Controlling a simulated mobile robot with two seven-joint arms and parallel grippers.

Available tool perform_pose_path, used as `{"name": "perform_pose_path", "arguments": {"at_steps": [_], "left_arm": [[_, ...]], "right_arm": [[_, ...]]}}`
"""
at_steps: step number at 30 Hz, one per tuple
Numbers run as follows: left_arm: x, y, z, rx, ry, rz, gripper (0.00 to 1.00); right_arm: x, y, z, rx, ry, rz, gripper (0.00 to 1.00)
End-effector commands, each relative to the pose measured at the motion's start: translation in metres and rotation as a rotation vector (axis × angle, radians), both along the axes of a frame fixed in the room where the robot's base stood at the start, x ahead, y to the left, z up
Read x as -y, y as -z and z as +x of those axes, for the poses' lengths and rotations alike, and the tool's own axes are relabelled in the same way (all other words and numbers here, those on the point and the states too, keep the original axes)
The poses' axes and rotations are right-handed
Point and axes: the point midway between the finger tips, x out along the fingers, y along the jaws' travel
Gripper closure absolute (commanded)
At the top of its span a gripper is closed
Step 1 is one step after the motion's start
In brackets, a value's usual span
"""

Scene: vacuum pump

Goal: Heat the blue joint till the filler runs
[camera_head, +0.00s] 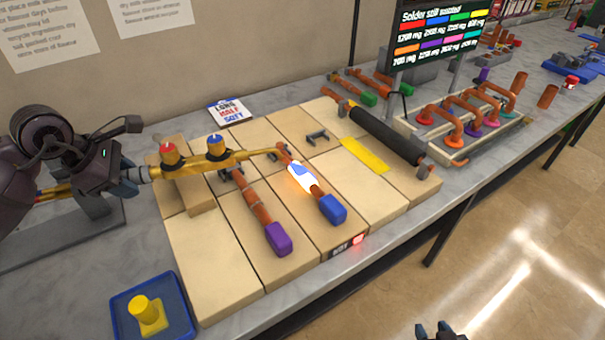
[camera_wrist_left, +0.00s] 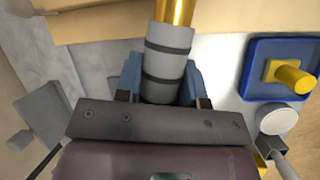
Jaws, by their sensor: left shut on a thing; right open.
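The blue joint is a copper pipe with a blue end block (camera_head: 332,209), lying on the tan bricks; its middle section (camera_head: 301,178) glows white with orange edges and a blue patch. My left gripper (camera_head: 143,174) is shut on the grey handle of a brass torch (camera_head: 198,163) with a red and a blue knob. The torch's thin tip reaches over the copper just behind the glowing section; I cannot tell whether they touch. The handle also shows between the fingers in the left wrist view (camera_wrist_left: 166,65). My right gripper (camera_head: 440,331) is open and empty at the bottom edge, partly cut off.
A purple-ended pipe (camera_head: 278,239) lies left of the blue joint. A small sign (camera_head: 347,246) with a lit red lamp is at the bricks' front. A black roller (camera_head: 385,135) and yellow strip (camera_head: 364,155) lie right. A blue tray (camera_head: 121,304) holds a yellow peg.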

Motion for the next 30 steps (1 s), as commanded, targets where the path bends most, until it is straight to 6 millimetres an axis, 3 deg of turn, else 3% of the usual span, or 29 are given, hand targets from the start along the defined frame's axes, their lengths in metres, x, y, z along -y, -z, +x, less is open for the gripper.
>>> {"name": "perform_pose_path", "arguments": {"at_steps": [1,21,30], "left_arm": [[0.000,-0.012,0.001,0.009,0.000,0.001,0.92],[0.000,-0.082,0.001,0.006,0.000,0.001,0.92],[0.000,-0.095,0.001,0.004,0.000,0.000,0.92]], "right_arm": [[0.000,-0.007,0.001,0.004,0.000,0.000,0.57],[0.001,-0.040,-0.001,0.014,0.005,0.000,0.57],[0.000,-0.050,0.007,0.030,0.000,0.000,0.57]]}}
